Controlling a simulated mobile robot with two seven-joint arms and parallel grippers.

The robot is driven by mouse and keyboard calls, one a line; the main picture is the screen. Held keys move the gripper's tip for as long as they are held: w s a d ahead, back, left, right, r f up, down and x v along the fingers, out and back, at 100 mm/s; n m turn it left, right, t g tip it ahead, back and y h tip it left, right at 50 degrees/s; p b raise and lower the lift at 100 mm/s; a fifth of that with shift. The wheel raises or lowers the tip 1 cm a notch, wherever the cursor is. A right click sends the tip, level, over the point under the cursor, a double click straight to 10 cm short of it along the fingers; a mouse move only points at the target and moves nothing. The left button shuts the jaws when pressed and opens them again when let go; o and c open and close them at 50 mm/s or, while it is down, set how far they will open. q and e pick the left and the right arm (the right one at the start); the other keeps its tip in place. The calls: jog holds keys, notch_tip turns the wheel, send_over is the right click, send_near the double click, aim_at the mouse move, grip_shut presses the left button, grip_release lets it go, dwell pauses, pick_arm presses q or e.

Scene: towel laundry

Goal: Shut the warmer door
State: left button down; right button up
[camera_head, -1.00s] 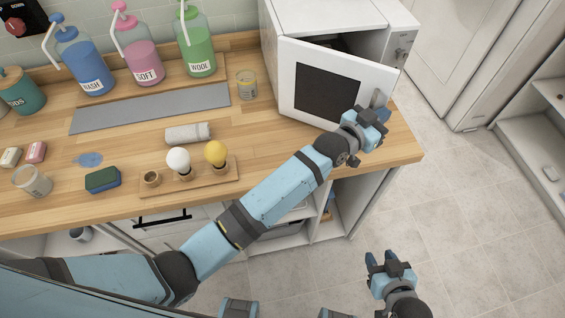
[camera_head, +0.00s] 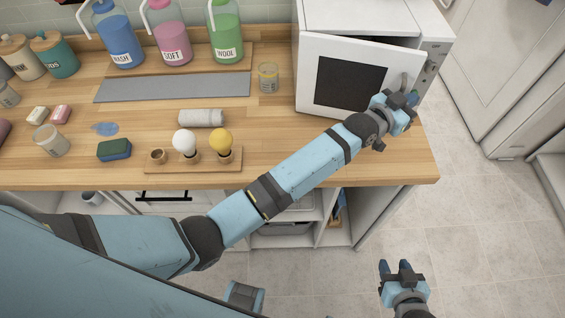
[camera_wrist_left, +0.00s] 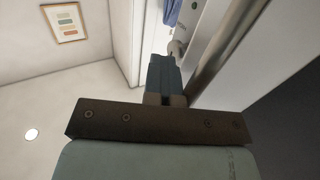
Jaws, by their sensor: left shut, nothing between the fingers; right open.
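The warmer (camera_head: 375,18) is a white box at the back right of the counter in the head view. Its door (camera_head: 309,75), white with a dark window, stands slightly ajar, with a narrow gap along the top right. The door handle (camera_head: 404,82) is at its right side. My left gripper (camera_head: 411,97) is shut and empty, in front of the door's right edge near the handle; touching cannot be told. In the left wrist view its fingers (camera_wrist_left: 166,75) are together beside a metal bar (camera_wrist_left: 228,50). My right gripper (camera_head: 395,268) is open and empty, low over the floor.
A jar (camera_head: 268,78), a rolled towel (camera_head: 201,118) and a wooden holder with bulb-like items (camera_head: 222,165) are on the counter left of the door. Bottles (camera_head: 225,35) stand further left. Counter right of my left forearm is clear.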

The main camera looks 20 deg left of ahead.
aim_at(410, 88)
pick_arm(q)
jog(key=w+b, duration=0.2)
jog(key=w, duration=0.2)
jog(key=shift+a+f, duration=0.1)
jog(key=shift+w+b, duration=0.3)
jog(key=shift+w, duration=0.2)
pick_arm(e)
jog(key=shift+a+f, duration=0.15)
jog(key=shift+f, duration=0.5)
jog(key=shift+a+f, duration=0.15)
jog(key=shift+f, duration=0.45)
pick_arm(q)
jog(key=shift+s, duration=0.1)
